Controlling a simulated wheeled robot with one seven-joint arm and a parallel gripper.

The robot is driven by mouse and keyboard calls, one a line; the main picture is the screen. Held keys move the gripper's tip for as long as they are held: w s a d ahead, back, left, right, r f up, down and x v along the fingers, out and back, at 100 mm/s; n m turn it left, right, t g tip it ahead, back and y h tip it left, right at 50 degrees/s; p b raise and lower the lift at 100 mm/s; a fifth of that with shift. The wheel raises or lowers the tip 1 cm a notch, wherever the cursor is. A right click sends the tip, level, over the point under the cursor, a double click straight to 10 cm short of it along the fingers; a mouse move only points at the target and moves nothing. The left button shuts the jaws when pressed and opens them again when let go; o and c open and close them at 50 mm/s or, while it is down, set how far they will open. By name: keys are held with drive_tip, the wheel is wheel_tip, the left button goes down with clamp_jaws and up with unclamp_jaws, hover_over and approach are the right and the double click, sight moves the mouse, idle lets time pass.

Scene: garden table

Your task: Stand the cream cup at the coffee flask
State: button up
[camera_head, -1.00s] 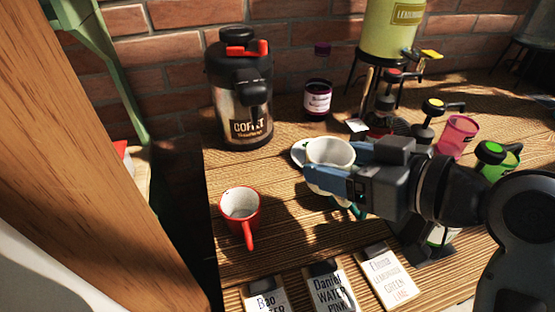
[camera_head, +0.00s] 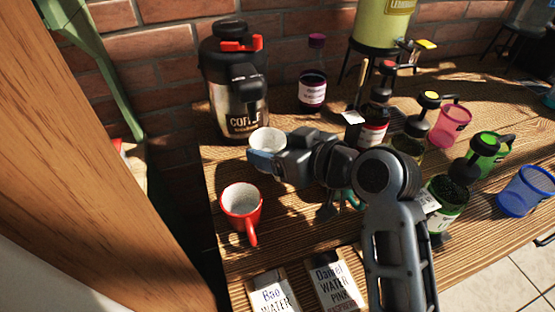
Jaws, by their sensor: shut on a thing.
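The cream cup (camera_head: 267,138) is upright between the blue-tipped fingers of my gripper (camera_head: 262,160), which is shut on it. The cup is just in front of and slightly right of the coffee flask (camera_head: 238,95), a steel flask with a black lid and red tabs at the back left of the table. The fingers and wrist hide the cup's lower part, so I cannot tell whether it touches the table.
A red mug (camera_head: 241,207) stands close in front of the cup. A dark bottle (camera_head: 312,82) stands behind, right of the flask. Syrup bottles and a pink cup (camera_head: 450,125) stand right. Name cards (camera_head: 333,285) lie at the front edge.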

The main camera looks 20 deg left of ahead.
sight(264, 150)
drive_tip(key=x, duration=0.3)
drive_tip(key=shift+a+f, duration=0.15)
drive_tip(key=shift+f, duration=0.15)
drive_tip(key=shift+w+a+f+p, duration=0.15)
drive_tip(key=shift+a+f+p, duration=0.05)
drive_tip(key=shift+f+p, duration=0.1)
drive_tip(key=shift+f, duration=0.2)
drive_tip(key=o, duration=1.1)
drive_tip(key=shift+b, duration=0.3)
drive_tip(key=shift+o, duration=0.2)
drive_tip(key=shift+r, duration=0.2)
drive_tip(key=shift+d, duration=0.3)
drive_tip(key=v, duration=1.1)
drive_tip(key=shift+s+r+b, duration=0.2)
drive_tip(key=shift+s+b, duration=0.05)
drive_tip(key=shift+b, duration=0.2)
